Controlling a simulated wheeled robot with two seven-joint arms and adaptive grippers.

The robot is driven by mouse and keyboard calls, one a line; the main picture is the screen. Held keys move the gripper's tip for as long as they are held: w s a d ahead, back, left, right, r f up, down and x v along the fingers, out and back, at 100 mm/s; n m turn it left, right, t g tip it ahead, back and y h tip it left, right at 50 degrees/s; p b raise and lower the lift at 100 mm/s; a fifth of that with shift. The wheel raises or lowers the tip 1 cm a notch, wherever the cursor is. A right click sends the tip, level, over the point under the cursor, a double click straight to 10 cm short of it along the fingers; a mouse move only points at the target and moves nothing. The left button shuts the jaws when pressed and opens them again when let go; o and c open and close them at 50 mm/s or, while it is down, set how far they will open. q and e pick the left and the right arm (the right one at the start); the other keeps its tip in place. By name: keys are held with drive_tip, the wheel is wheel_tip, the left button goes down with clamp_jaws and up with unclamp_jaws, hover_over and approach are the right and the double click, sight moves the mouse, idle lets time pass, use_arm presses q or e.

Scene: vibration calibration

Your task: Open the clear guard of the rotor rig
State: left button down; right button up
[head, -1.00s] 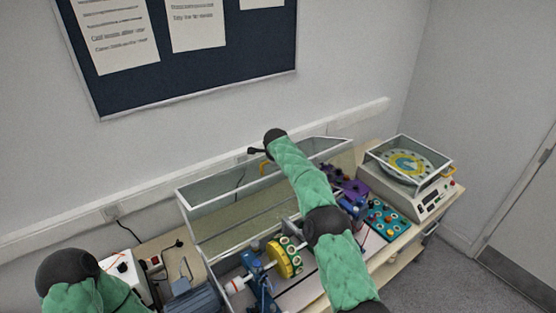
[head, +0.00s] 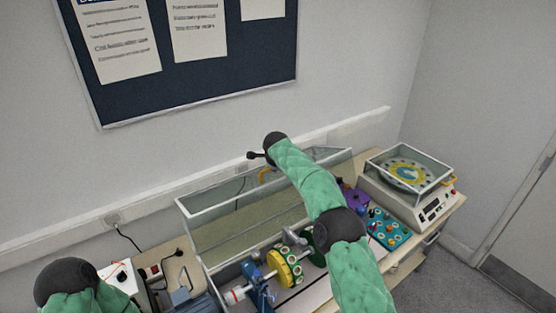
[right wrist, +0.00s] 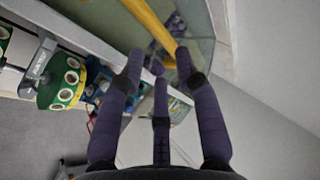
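The clear guard (head: 222,212) of the rotor rig has a pale metal frame and stands tilted up at the back of the rig. The yellow rotor disc (head: 281,269) in front of it is uncovered. A yellow handle (head: 264,174) shows at the guard's upper edge, and as a yellow bar (right wrist: 148,22) in the right wrist view. My right gripper (right wrist: 157,72) has its fingers spread, with the bar just beyond the fingertips; I cannot tell whether they touch. In the head view my right arm hides part of the guard. My left gripper is out of view.
A white balance machine (head: 433,207) with a clear cover stands at the right end of the bench. A teal panel with knobs (head: 389,229) lies beside it. A white box (head: 118,276) stands at the left. The wall is close behind the guard.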

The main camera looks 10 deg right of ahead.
drive_tip(key=v, duration=0.7)
drive_tip(key=shift+s+r, duration=0.15)
drive_tip(key=shift+r, duration=0.15)
